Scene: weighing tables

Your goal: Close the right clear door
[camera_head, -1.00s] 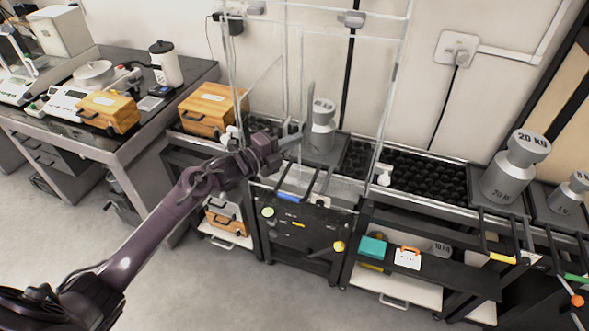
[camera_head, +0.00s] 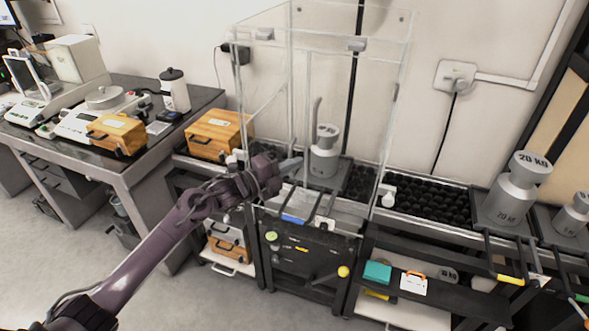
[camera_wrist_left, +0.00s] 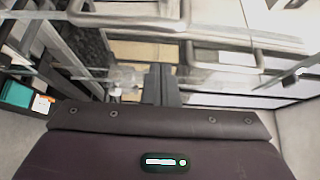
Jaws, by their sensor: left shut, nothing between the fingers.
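A tall clear enclosure (camera_head: 240,105) stands on the black bench in the middle of the head view. Its right clear panel (camera_head: 392,115) rises beside a white knob (camera_head: 388,196); transparency hides how far this door stands open. A grey steel weight (camera_head: 324,158) sits inside. My left gripper (camera_head: 292,166) reaches in from the left at the enclosure's front, with its tips left of the weight. Whether it touches a clear panel cannot be told. In the left wrist view its dark fingers (camera_wrist_left: 161,85) are together and empty, below blurred clear edges and a bar. My right gripper is out of view.
A wooden box (camera_head: 212,135) stands left of the enclosure. A 20 kg weight (camera_head: 515,190) stands far right, past a black bumpy strip (camera_head: 430,203). A lower shelf holds a teal box (camera_head: 377,272) and a white case (camera_head: 413,283). The floor in front is clear.

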